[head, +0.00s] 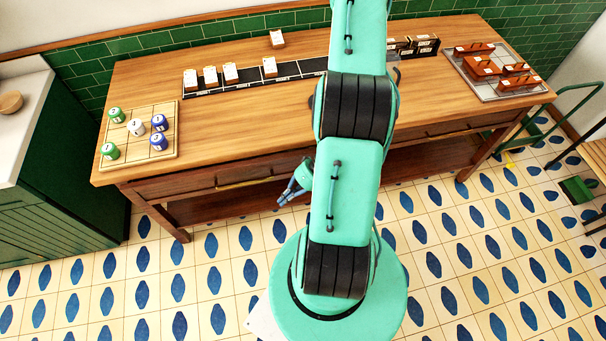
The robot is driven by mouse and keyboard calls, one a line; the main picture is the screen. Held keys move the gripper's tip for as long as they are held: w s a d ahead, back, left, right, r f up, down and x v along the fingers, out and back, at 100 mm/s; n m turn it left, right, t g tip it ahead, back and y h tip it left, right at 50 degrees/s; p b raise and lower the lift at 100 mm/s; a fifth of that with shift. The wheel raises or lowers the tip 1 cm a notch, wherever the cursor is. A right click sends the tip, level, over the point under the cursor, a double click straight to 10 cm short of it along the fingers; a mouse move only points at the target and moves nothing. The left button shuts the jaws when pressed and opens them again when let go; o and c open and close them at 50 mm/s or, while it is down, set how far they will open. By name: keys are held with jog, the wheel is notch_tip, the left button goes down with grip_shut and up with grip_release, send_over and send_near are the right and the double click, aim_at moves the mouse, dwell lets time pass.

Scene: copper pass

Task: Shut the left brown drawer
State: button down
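The left brown drawer (200,185) is in the front of the wooden table, left of my arm, with a long brass handle (243,183) across it. I cannot tell from this angle whether it stands slightly out or flush. My gripper (287,197) is low in front of the table, just right of the brass handle, partly beside my arm. Its blue-grey fingers point down and to the left. Nothing is seen in them, and they are too small to tell open from shut. My arm hides the middle of the table front.
A second drawer (450,127) is in the table front right of my arm. The tabletop holds a board (168,112) with several cups, a black strip with white-topped items, and a tray (502,92) of brown blocks. A green cabinet (75,170) stands left. Tiled floor before the table is clear.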

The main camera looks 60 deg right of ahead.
jog(key=s+d+m+t+h+b, duration=0.2)
jog(key=s+d+m+t+h, duration=0.5)
jog(key=m, duration=0.8)
jog(key=s+d+t, duration=0.3)
jog(key=s+t, duration=0.2)
jog(key=t, duration=0.1)
jog(key=shift+s+d, duration=0.3)
jog(key=shift+s, duration=0.05)
jog(key=shift+w, duration=0.1)
jog(key=b, duration=0.2)
send_near(300, 163)
jog(key=shift+w+a+f, duration=1.1)
jog(key=shift+w+a, duration=1.25)
jog(key=shift+a, duration=0.25)
jog(key=shift+w+d, duration=1.25)
jog(key=shift+d, duration=0.2)
jog(key=shift+w+d, duration=1.8)
jog(key=shift+d, duration=0.05)
jog(key=shift+r, duration=0.1)
